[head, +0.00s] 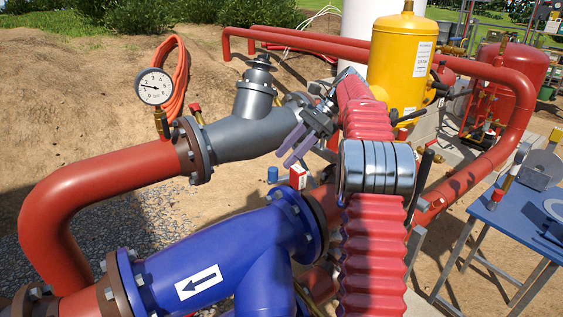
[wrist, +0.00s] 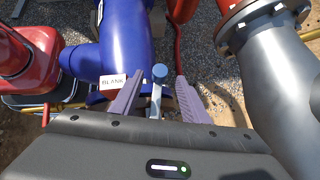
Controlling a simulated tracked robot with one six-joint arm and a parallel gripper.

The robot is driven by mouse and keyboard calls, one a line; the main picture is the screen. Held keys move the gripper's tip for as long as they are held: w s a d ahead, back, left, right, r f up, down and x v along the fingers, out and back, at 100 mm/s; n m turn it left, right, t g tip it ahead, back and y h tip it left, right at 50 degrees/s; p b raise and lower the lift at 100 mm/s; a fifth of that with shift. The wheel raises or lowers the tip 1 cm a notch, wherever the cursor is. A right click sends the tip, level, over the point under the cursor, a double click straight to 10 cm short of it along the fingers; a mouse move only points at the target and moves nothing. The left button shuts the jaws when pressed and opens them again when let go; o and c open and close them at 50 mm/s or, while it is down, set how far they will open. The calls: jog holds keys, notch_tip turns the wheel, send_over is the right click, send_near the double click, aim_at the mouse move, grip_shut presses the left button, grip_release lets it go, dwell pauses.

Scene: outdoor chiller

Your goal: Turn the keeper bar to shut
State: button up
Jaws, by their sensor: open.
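A narrow pale bar with a round blue end (wrist: 160,73) shows between my fingers in the wrist view; it looks like the keeper bar, though I cannot be sure. In the head view a small blue cap (head: 272,174) shows below my fingertips, beside a red and white block (head: 297,177). My gripper (head: 284,160) is open, its two purple fingers pointing down and left. In the wrist view my gripper (wrist: 160,80) has one finger on each side of the bar, with gaps visible. Contact cannot be told. The bar's lower part is hidden by the gripper body.
A blue pipe (head: 215,262) with a white arrow runs close in front. A grey strainer pipe (head: 240,132) lies behind my fingers. A gauge (head: 153,87) stands left, a blue table (head: 520,215) right.

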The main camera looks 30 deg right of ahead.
jog(key=shift+d+r, duration=0.3)
jog(key=shift+r, duration=0.05)
jog(key=shift+c, duration=0.7)
